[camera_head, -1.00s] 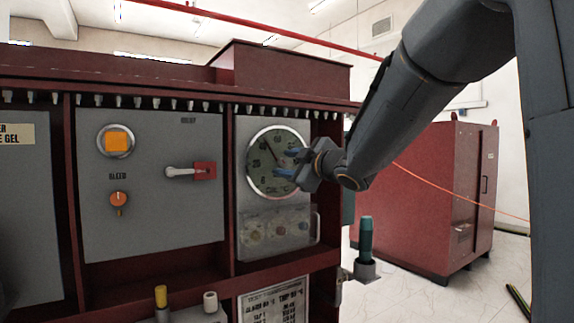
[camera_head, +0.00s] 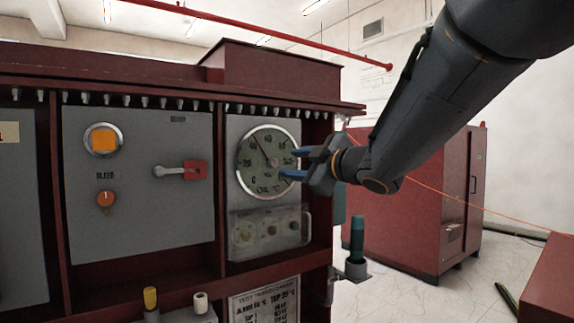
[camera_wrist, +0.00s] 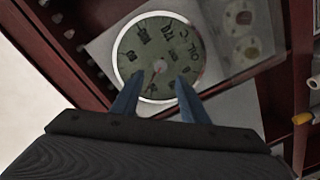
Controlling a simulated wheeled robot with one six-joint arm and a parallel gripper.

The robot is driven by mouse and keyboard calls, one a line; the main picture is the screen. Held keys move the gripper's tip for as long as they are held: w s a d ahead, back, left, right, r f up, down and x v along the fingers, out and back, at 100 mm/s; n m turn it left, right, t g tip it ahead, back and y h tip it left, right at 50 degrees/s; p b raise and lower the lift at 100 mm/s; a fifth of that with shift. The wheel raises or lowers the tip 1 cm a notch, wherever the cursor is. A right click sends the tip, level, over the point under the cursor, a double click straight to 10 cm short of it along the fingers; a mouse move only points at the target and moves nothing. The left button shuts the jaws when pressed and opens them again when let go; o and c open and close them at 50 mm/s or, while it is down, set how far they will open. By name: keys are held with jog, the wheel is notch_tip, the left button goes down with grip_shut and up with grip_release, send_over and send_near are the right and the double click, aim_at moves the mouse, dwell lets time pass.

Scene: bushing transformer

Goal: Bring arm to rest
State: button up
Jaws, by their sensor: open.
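My arm reaches in from the upper right in the head view. My gripper (camera_head: 292,164) is open, with two blue fingers pointing left at the round oil gauge (camera_head: 262,160). Nothing is between the fingers. In the wrist view, the two fingers (camera_wrist: 157,100) stand apart in front of the gauge (camera_wrist: 140,50), over its lower rim in that picture. I cannot tell how far the fingertips are from the gauge face.
A teal cylinder (camera_head: 357,238) stands in a holder at right.

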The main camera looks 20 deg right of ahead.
jog(key=s+d+f+m+g+h, duration=0.1)
jog(key=s+f+m+g+h, duration=0.15)
jog(key=f, duration=0.55)
jog(key=s+d+f+m+g+h, duration=0.15)
jog(key=f+m, duration=0.25)
jog(key=f, duration=0.4)
jog(key=s+d+f+m+g+h, duration=0.1)
jog(key=f+m+g+h, duration=0.15)
jog(key=f, duration=0.65)
jog(key=s+a+f+m+g, duration=0.2)
jog(key=s+f+g, duration=0.3)
jog(key=s+f, duration=0.3)
jog(key=s+a+f+m+g, duration=0.3)
jog(key=s+f, duration=0.6)
jog(key=s, duration=0.6)
jog(key=shift+a+g+y, duration=0.35)
jog(key=shift+a+g, duration=0.4)
jog(key=shift+g, duration=0.2)
